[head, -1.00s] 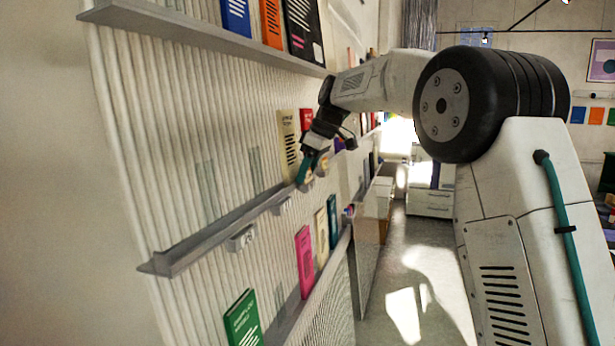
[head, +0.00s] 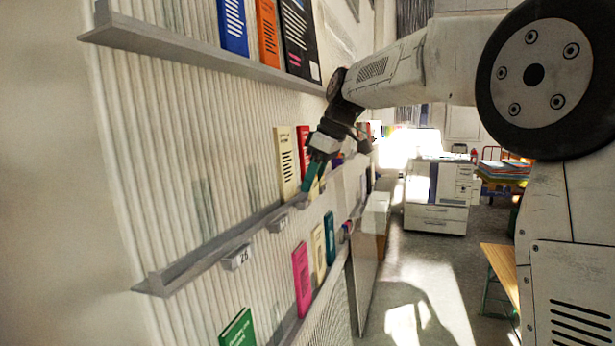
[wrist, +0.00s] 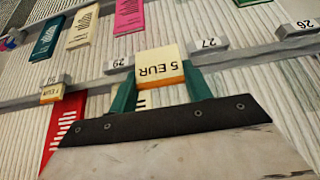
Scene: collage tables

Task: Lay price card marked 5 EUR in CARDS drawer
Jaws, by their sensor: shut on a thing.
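The price card marked 5 EUR (wrist: 158,66) is pale yellow with an orange edge and appears upside down in the wrist view. My gripper (wrist: 161,88) is shut on it, with a teal finger on each side. The card overlaps the shelf rail between the tags 29 and 27; I cannot tell whether it touches the rail. In the head view my gripper (head: 313,176) is at the middle shelf, by the cream and red books, and the card is not clear there. No drawer marked CARDS can be read.
The middle shelf (head: 205,262) runs along the ribbed wall, with numbered tags on its front. A second price card (wrist: 63,93) sits beside a red book. Books stand on the shelves above and below. A white cabinet with drawers (head: 436,213) stands farther back, beyond open floor.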

